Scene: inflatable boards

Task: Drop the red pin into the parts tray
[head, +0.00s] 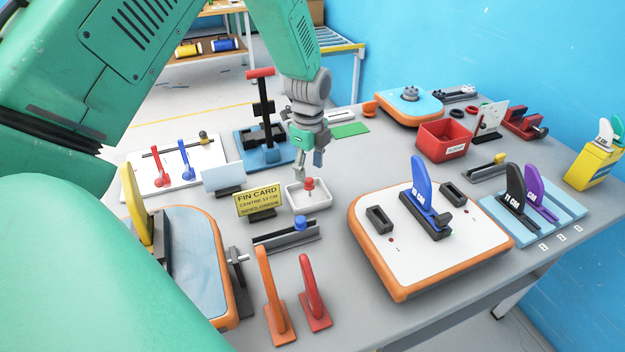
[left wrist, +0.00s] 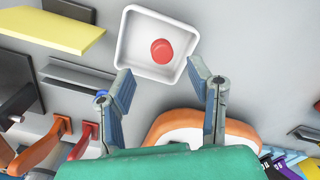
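The red pin (head: 309,184) shows a round red head on a thin stem. It is within the outline of the small white parts tray (head: 322,204); I cannot tell whether it rests on the tray floor. In the left wrist view the red pin (left wrist: 162,51) is seen from above, inside the walls of the parts tray (left wrist: 132,50). My left gripper (head: 309,167) points down just above the tray. In the left wrist view my left gripper (left wrist: 160,78) has its fingers spread apart, with nothing between them. My right gripper is not in view.
A yellow fin card (head: 259,201) stands left of the tray, and a grey rail with a blue knob (head: 286,236) lies in front. An orange-edged board with a blue fin (head: 430,245) is at the right. A red bin (head: 444,140) stands farther back.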

